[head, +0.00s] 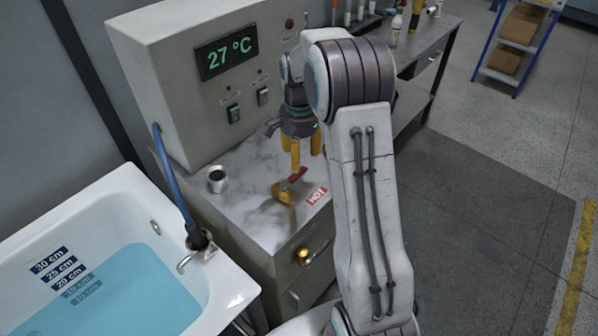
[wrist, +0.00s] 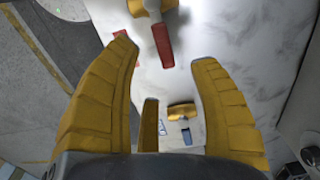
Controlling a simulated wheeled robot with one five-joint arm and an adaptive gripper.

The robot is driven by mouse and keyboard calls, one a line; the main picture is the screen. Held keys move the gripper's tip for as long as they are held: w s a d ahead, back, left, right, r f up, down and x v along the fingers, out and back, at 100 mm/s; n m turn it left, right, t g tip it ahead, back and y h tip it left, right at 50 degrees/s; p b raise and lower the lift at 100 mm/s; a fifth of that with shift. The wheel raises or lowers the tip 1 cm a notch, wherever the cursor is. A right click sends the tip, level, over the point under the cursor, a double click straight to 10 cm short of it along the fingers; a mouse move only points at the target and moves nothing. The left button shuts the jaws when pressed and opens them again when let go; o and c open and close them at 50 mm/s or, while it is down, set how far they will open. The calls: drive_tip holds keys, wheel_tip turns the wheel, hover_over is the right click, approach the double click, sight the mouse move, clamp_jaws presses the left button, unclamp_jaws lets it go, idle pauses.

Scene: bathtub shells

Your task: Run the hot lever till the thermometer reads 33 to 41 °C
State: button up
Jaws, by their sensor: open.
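The thermometer display (head: 226,53) on the grey control box reads 27 °C in green. The hot lever (head: 295,176) has a red handle on a brass valve (head: 284,192) beside a red HOT label (head: 317,195) on the marble-patterned counter. My gripper (head: 306,160) is open and empty, pointing down just above and behind the lever. In the wrist view, the red handle (wrist: 162,45) shows at the top, between and beyond the tips of the yellow fingers, and no contact is visible. The brass valve body (wrist: 150,7) is cut off at the top edge.
A white bathtub (head: 120,190) with blue water stands at left, with a blue hose (head: 172,180) at its corner. Another brass fitting with a blue handle (wrist: 186,136) shows lower in the wrist view. Open floor lies at right.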

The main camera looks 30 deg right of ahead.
sight(299, 174)
drive_tip(key=shift+f+p, duration=0.4)
drive_tip(key=shift+f, duration=3.1)
drive_tip(key=shift+c, duration=0.2)
clamp_jaws()
